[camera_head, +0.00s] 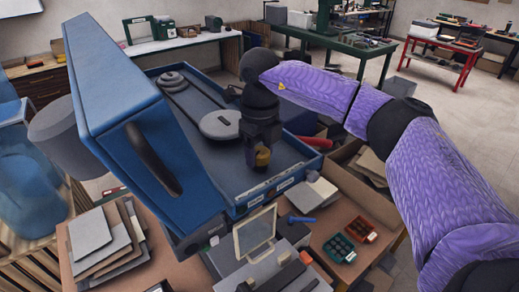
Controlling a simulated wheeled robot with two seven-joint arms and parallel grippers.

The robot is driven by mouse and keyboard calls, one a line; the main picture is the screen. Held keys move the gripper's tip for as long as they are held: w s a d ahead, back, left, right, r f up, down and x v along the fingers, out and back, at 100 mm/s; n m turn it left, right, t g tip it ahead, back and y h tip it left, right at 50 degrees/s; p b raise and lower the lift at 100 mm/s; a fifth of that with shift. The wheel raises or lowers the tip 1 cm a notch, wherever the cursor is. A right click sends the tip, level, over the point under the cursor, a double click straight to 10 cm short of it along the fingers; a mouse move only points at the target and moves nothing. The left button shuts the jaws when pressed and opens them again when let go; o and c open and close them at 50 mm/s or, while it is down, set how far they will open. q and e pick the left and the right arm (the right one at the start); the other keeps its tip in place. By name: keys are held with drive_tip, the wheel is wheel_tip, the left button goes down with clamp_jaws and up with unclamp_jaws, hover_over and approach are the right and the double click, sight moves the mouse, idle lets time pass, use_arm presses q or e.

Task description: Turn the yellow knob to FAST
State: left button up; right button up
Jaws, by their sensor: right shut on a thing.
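The yellow knob (262,158) sits near the front edge of the blue machine housing (216,170), below my right gripper. My right gripper (262,146) points down from the purple-covered arm and is shut on the knob, hiding its upper part. Small pale labels (256,199) are on the housing's front edge; their words are too small to read, and I cannot tell which setting the knob points to. My left gripper is not in view.
The machine's tall blue lid (130,110) stands open at left. Grey pulleys (220,124) with a belt lie inside the housing. Below are a workbench with stacked grey plates (95,240), a blue-handled tool (300,219) and small bins (340,248).

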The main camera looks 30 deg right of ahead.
clamp_jaws()
drive_tip(key=shift+m, duration=0.3)
drive_tip(key=m, duration=0.2)
drive_tip(key=shift+m, duration=2.1)
drive_tip(key=o, duration=1)
unclamp_jaws()
drive_tip(key=shift+o, duration=0.2)
drive_tip(key=shift+r, duration=0.1)
